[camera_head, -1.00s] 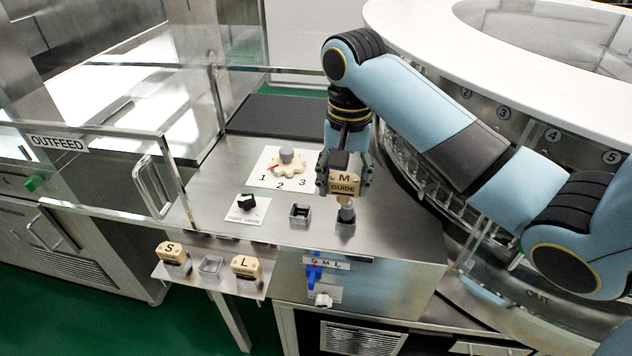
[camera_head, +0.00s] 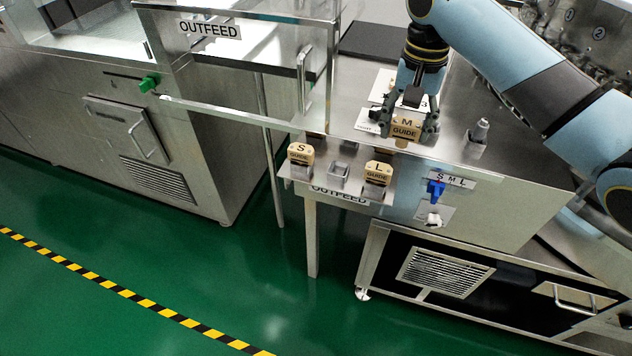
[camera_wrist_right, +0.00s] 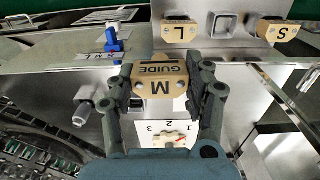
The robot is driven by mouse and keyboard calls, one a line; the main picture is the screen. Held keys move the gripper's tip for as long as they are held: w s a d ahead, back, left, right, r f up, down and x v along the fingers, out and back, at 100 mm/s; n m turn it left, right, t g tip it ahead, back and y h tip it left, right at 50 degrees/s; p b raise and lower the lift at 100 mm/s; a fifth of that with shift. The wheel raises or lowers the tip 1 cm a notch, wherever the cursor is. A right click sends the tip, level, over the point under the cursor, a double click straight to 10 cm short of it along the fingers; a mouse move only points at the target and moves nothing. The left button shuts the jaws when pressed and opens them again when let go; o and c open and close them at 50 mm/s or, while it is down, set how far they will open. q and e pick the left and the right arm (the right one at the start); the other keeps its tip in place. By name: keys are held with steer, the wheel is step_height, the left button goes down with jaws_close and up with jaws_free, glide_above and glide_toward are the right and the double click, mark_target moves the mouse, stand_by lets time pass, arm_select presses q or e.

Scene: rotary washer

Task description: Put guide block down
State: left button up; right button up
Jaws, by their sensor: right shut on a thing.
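The tan M guide block (camera_head: 406,127) is held between the fingers of my right gripper (camera_head: 409,122), above the front part of the steel console top. It also shows in the right wrist view (camera_wrist_right: 159,84), with a finger on each side. The S guide block (camera_head: 301,155) and the L guide block (camera_head: 378,175) stand on a small steel shelf at the console's front, with an empty square socket (camera_head: 340,171) between them. The M block is clear of that shelf, up and right of the socket in the head view. My left gripper is not in view.
A grey post (camera_head: 480,129) stands on the console right of the M block. A clear OUTFEED panel (camera_head: 240,60) rises at the left. A blue switch (camera_head: 436,188) is on the console front. In the wrist view, a numbered dial (camera_wrist_right: 170,137) lies beyond the block.

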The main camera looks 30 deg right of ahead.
steer(key=w+a+f, duration=0.2)
steer(key=w+a, duration=0.1)
steer(key=shift+w+a+f, duration=0.1)
steer(key=shift+a+f, duration=0.1)
steer(key=shift+f, duration=0.2)
steer(key=w+a+f, duration=0.4)
steer(key=a, duration=0.1)
steer(key=shift+w, duration=0.1)
steer(key=shift+w+f, duration=0.1)
steer(key=shift+w, duration=0.05)
step_height(320, 180, down, 3)
steer(key=shift+a+f+b, duration=0.15)
steer(key=shift+b, duration=0.15)
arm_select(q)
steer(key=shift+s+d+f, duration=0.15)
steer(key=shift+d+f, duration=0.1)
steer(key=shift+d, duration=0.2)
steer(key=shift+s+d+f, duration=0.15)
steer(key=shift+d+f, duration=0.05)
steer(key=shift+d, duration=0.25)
arm_select(e)
steer(key=shift+f, duration=0.35)
steer(key=shift+f, duration=0.1)
steer(key=o, duration=1.1)
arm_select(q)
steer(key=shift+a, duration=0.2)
arm_select(e)
steer(key=shift+o, duration=0.2)
